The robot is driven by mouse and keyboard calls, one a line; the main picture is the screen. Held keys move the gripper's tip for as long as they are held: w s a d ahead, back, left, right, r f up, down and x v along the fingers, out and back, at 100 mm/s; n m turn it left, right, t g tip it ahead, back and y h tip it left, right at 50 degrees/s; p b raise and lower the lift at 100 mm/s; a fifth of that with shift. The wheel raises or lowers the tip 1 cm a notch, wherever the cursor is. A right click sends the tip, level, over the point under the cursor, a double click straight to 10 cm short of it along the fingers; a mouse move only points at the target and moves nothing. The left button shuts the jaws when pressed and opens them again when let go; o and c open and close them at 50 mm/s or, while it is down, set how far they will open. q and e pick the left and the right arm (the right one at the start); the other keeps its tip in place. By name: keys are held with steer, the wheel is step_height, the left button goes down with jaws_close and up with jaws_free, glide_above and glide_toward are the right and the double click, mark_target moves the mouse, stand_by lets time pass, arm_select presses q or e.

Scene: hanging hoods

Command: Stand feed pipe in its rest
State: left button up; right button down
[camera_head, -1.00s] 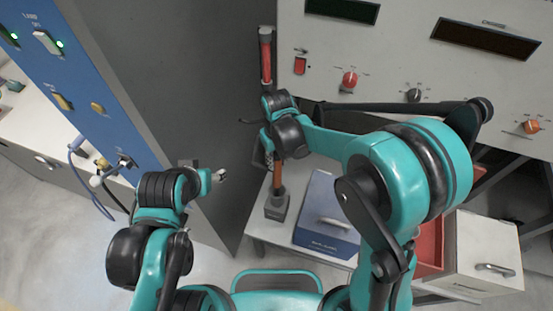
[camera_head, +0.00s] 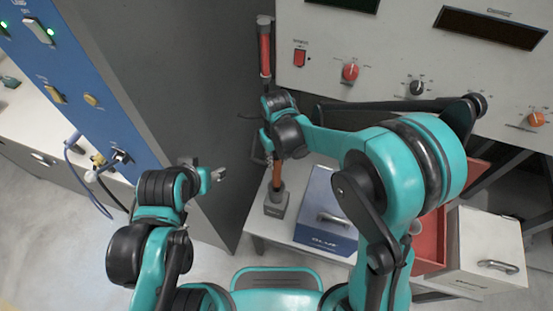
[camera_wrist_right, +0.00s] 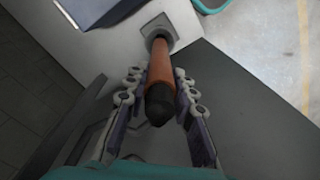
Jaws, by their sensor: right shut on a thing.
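The feed pipe is a long red-brown tube with dark ends, and its upper part (camera_head: 265,52) rises above my right gripper (camera_head: 268,138) in the head view. Its lower part (camera_head: 277,172) runs down to the grey block-shaped rest (camera_head: 275,208). The pipe looks near upright. My right gripper is shut on it, with fingers on both sides in the right wrist view (camera_wrist_right: 158,92). There the pipe (camera_wrist_right: 162,75) lines up with the rest (camera_wrist_right: 158,27); how deep its lower end sits is hidden. My left gripper (camera_head: 210,174) is apart from the pipe; its jaw opening is unclear.
A blue box (camera_head: 322,205) with a handle stands right of the rest on the white table (camera_head: 262,233). A red tray (camera_head: 432,240) and a white drawer unit (camera_head: 482,245) lie farther right. A dark grey wall (camera_head: 175,90) is close on the left, a control panel (camera_head: 400,60) behind.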

mark_target(277, 169)
steer(key=shift+f, duration=0.1)
stand_by(0.8)
steer(key=shift+f+b, duration=2.4)
steer(key=shift+f, duration=0.4)
steer(key=shift+f+b, duration=2.8)
steer(key=shift+f, duration=0.45)
steer(key=c, duration=1.2)
jaws_free()
steer(key=shift+r, duration=0.15)
